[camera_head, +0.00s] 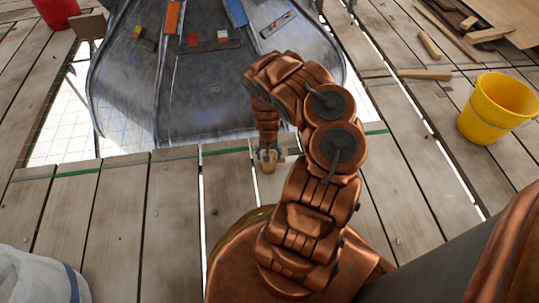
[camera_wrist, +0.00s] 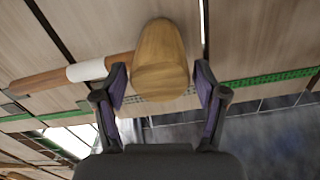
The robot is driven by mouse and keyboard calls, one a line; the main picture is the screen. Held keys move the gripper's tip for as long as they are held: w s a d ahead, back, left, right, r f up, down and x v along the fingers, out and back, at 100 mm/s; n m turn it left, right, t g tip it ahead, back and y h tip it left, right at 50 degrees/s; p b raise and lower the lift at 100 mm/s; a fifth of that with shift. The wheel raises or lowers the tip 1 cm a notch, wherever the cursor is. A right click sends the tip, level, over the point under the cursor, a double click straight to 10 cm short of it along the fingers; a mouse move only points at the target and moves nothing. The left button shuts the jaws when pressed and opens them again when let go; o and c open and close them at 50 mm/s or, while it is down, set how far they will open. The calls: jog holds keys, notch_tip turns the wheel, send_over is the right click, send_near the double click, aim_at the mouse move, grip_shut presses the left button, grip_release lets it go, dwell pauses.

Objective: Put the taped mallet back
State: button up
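The mallet with its wooden head (camera_wrist: 160,60) lies on the deck boards in the wrist view. Its brown handle (camera_wrist: 45,82) runs to the left, with a band of white tape (camera_wrist: 86,70) near the head. My gripper (camera_wrist: 160,72) has its two purple-padded fingers spread on either side of the head, with a small gap visible at the right finger. Whether the left finger touches the mallet is unclear. In the head view, my gripper (camera_head: 267,155) points down at the deck, and the mallet's head (camera_head: 267,166) shows just below it, partly hidden.
A yellow bucket (camera_head: 497,108) stands at right, a red bucket (camera_head: 57,12) at upper left. Wood pieces (camera_head: 428,74) lie at upper right. A white sack (camera_head: 35,275) is at lower left. Gaps show between boards.

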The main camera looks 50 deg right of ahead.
jog(key=shift+o, duration=0.7)
